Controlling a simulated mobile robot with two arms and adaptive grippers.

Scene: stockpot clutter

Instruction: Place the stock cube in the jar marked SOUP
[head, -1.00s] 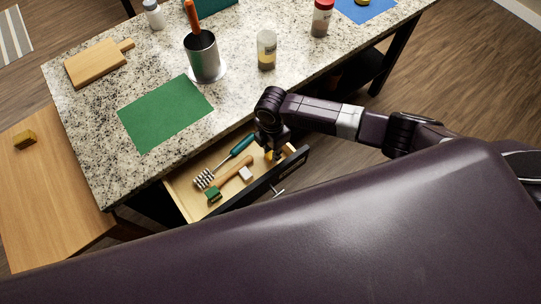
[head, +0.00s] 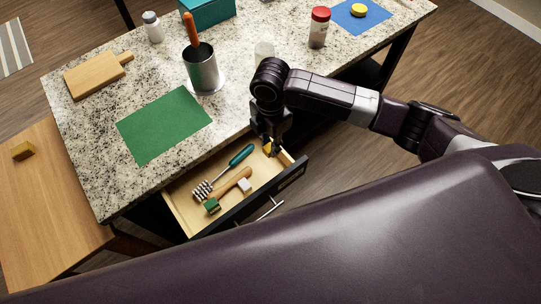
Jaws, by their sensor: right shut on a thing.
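My right gripper (head: 270,146) points down over the back right corner of the open drawer (head: 170,205). It is shut on a small golden-yellow cube (head: 266,148), which looks like the stock cube; the fingers partly hide it. I cannot tell how far it is above the drawer floor. A clear glass jar (head: 264,50) stands on the counter behind my right arm, which hides its lower part. A red-lidded jar (head: 319,30) and a white grey-lidded jar (head: 153,28) also stand there. I cannot read SOUP on any jar. My left gripper is not in view.
The drawer holds a teal-handled masher (head: 240,156), a wooden-handled tool (head: 232,184), a white cube (head: 244,185) and a green cube (head: 212,206). A metal utensil pot (head: 203,70), green mat (head: 163,124), cutting board (head: 94,76) and teal box (head: 208,10) are on the counter.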

